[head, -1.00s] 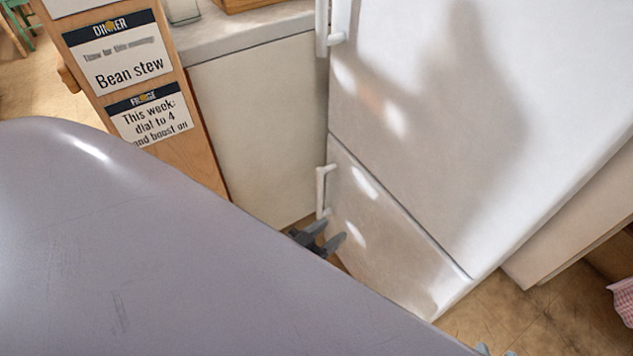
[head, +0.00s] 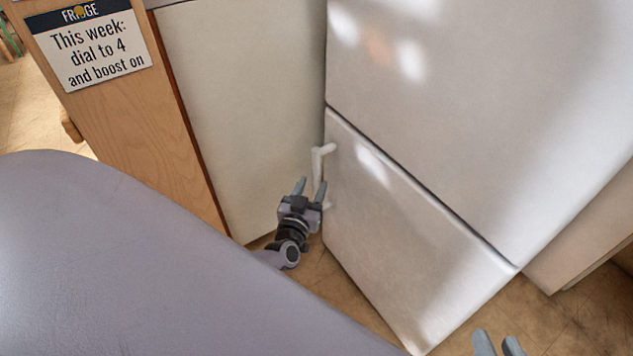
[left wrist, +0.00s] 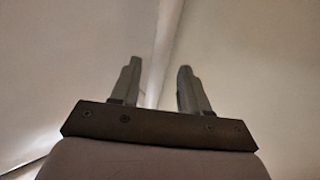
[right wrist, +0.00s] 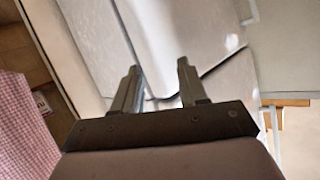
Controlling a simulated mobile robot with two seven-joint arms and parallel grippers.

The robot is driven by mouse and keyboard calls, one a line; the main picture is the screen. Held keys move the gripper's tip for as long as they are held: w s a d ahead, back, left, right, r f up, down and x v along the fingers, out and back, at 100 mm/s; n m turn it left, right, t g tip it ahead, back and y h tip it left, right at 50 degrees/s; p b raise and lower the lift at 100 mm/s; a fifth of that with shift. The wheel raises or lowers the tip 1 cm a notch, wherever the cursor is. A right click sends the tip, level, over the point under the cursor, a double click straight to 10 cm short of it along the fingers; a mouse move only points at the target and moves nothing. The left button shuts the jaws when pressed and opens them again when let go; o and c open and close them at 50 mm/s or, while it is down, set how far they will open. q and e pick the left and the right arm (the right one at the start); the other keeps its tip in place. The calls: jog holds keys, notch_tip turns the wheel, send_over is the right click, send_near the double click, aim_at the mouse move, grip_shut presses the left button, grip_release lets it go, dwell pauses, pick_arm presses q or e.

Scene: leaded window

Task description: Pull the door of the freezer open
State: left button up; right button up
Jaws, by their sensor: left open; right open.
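The freezer is the lower white door (head: 400,225) of a tall fridge; it looks shut. Its white handle (head: 319,170) stands upright near the door's left edge. My left gripper (head: 309,186) is open in the head view, with its fingertips at the handle's lower half. I cannot tell whether it touches the handle. In the left wrist view a pale upright strip (left wrist: 158,75) lies between the open fingers (left wrist: 156,85); I cannot tell if it is the handle or a door edge. My right gripper (head: 497,343) is open and empty low at the right, apart from the door.
The larger upper fridge door (head: 480,100) is shut. A cream cabinet panel (head: 250,110) stands close on the left, beside a wooden post with a fridge note (head: 95,50). Bare floor (head: 350,300) shows below the freezer. A pink checked cloth (right wrist: 25,130) hangs in the right wrist view.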

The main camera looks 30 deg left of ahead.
aim_at(314, 181)
pick_arm(q)
jog(key=shift+b+x, duration=0.7)
jog(key=shift+x, duration=1.3)
jog(key=shift+c, duration=0.3)
grip_shut()
jog(key=shift+s, duration=0.2)
